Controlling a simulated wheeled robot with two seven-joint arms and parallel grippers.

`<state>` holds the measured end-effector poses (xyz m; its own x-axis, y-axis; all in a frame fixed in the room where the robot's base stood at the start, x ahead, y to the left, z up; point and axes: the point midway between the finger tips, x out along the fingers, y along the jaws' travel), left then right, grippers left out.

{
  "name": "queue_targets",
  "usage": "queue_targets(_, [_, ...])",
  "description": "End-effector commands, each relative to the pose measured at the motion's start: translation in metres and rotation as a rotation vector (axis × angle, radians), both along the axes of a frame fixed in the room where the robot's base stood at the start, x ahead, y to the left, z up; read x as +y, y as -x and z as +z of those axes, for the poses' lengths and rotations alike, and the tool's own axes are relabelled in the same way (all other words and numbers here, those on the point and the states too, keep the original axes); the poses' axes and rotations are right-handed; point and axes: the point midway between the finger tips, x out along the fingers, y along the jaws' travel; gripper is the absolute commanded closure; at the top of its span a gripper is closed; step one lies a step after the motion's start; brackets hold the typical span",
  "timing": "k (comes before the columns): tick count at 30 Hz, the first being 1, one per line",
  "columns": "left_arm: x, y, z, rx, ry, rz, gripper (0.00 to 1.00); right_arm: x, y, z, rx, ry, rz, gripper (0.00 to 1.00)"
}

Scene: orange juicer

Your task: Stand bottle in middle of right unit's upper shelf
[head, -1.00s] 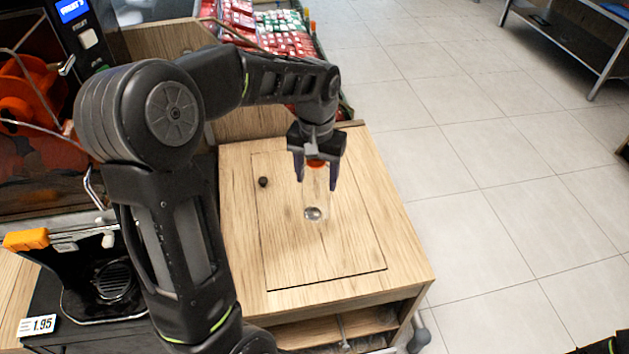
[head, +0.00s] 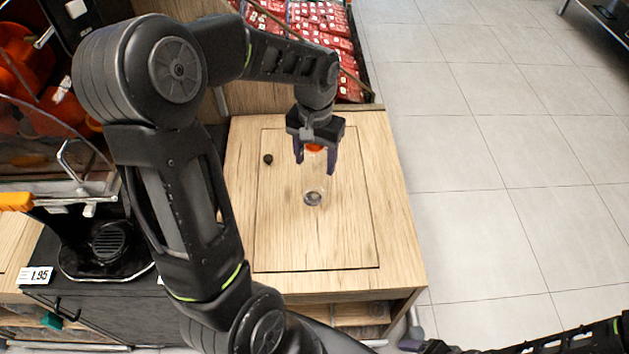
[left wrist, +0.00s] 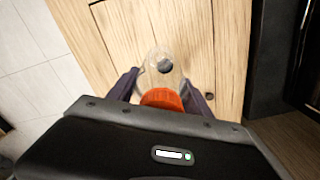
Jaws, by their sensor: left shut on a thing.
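A clear bottle (head: 313,185) with an orange cap (head: 314,147) hangs upright, or nearly so, over the wooden top of the right unit (head: 390,230). My left gripper (head: 315,165) is shut on the bottle just at or below its cap. The bottle (left wrist: 164,66) and cap (left wrist: 161,98) also show between the fingers in the left wrist view. I cannot tell whether the bottle's base touches the wood. The unit's shelf (head: 350,314) shows only partly, below the top's front edge. My right gripper is not clearly seen; a dark part of my right arm is at the bottom right.
A juicer with oranges (head: 25,75) and a tap stands at the left. Red packets (head: 310,30) fill a rack behind. Open tiled floor (head: 500,180) lies to the right.

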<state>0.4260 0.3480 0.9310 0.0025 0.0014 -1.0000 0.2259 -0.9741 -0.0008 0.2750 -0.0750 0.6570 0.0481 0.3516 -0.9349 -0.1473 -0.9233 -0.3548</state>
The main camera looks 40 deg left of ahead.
Motion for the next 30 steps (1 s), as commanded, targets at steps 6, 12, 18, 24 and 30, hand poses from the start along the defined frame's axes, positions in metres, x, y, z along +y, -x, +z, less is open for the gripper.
queue_targets(6, [0.000,0.001,-0.036,0.004,0.002,0.001,0.80,0.000,0.001,0.005,0.002,0.002,-0.001,0.20])
queue_targets(12, [0.000,0.000,-0.041,0.001,0.000,0.002,0.80,0.000,0.001,0.004,0.002,0.002,-0.001,0.20])
queue_targets(18, [0.000,0.001,-0.045,0.003,0.001,0.001,0.80,0.000,0.001,0.005,0.003,0.002,0.000,0.20])
queue_targets(24, [0.000,0.001,-0.070,0.005,0.001,0.001,0.80,-0.001,0.001,0.009,0.004,0.002,-0.001,0.20])
queue_targets(30, [0.000,0.000,-0.078,0.001,0.000,0.001,0.80,-0.001,0.001,0.009,0.004,0.002,-0.001,0.20])
